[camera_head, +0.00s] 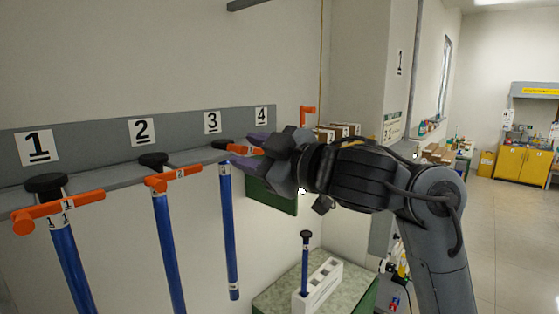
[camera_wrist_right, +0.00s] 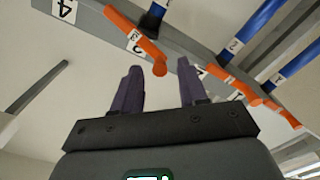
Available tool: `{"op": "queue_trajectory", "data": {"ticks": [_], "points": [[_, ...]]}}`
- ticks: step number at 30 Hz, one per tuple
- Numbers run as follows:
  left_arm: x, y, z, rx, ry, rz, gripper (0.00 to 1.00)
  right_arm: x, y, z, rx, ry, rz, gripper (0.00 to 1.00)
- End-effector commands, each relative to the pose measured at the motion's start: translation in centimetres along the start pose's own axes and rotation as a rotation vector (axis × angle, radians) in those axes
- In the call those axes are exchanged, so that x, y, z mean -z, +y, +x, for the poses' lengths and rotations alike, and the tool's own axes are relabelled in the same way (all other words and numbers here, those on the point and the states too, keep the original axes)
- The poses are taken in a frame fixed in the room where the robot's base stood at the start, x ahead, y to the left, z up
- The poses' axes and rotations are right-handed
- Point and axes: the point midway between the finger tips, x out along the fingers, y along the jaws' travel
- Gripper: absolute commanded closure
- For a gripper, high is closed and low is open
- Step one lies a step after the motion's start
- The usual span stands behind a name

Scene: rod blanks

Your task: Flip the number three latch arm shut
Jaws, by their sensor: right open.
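The number three latch arm (camera_head: 241,149) is orange and sits at the rail below the "3" plate (camera_head: 212,122). My right gripper (camera_head: 251,151) is at it in the head view and hides its right part, so its full angle cannot be told there. In the right wrist view the orange arm (camera_wrist_right: 133,33) runs down to a rounded end. That end appears between the purple fingertips of my right gripper (camera_wrist_right: 161,80), which is open with nothing gripped. I cannot tell whether a finger touches the arm. My left gripper is not in view.
Orange latch arms one (camera_head: 65,207) and two (camera_head: 172,179) lie across in front of their blue rods. Another orange latch (camera_head: 307,112) stands up right of the "4" plate. A white slotted block (camera_head: 318,287) with a blue rod stands on a green-edged table (camera_head: 270,298) below.

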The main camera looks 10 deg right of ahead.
Motion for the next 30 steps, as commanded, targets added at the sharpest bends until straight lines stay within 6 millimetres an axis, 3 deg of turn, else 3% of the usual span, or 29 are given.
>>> {"op": "queue_trajectory", "data": {"ticks": [9,15,21,30], "points": [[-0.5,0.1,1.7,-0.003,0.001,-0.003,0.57,-0.1,0.0,-5.5,-0.004,0.002,-0.005,0.58],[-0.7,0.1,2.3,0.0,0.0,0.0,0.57,-0.1,0.0,-8.1,-0.003,0.001,-0.003,0.58],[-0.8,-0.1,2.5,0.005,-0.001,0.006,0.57,0.0,0.0,-9.2,-0.002,0.0,-0.002,0.58],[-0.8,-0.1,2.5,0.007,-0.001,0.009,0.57,0.0,0.0,-9.3,-0.001,0.0,0.0,0.61]]}}
